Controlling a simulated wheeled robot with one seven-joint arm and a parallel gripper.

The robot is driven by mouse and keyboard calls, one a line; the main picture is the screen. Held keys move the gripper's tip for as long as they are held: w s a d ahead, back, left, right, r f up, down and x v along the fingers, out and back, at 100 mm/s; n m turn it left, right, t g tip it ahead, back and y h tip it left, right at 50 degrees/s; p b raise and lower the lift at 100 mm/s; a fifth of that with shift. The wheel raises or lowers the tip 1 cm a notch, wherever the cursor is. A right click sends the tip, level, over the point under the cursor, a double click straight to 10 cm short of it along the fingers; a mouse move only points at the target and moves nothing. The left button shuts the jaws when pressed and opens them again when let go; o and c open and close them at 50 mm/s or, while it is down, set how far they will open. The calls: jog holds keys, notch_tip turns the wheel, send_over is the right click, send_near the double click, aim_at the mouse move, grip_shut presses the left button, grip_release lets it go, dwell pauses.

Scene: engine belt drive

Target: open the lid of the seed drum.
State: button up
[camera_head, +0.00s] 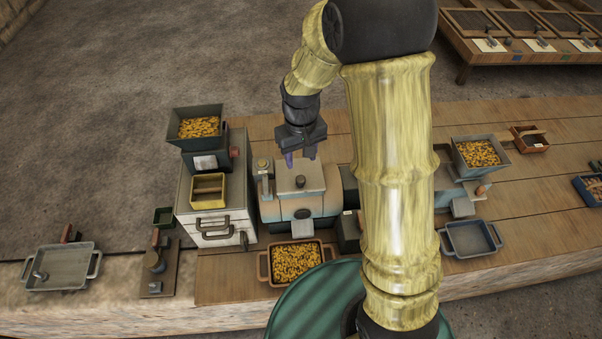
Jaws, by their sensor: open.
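The seed drum (325,204) is a rounded, worn blue-grey and tan machine in the middle of the bench. Its flat greenish-grey lid (312,174) lies closed on top, with a small dark knob (300,181) near the lid's middle. My gripper (301,158) points down over the lid's back part, fingers apart and nothing visible between them. In the picture it is just behind the knob; I cannot tell its exact height above the lid. My arm hides the area right of the drum.
A tray of yellow seeds (296,262) stands in front of the drum. A grey cabinet (214,222) with a seed hopper (197,127) stands close on the left. Another seed hopper (481,153) and an empty tray (470,239) are on the right. The bench's back right is mostly clear.

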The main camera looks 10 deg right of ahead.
aim_at(301, 178)
notch_tip(301, 178, down, 9)
jog(key=shift+p, duration=0.8)
grip_shut()
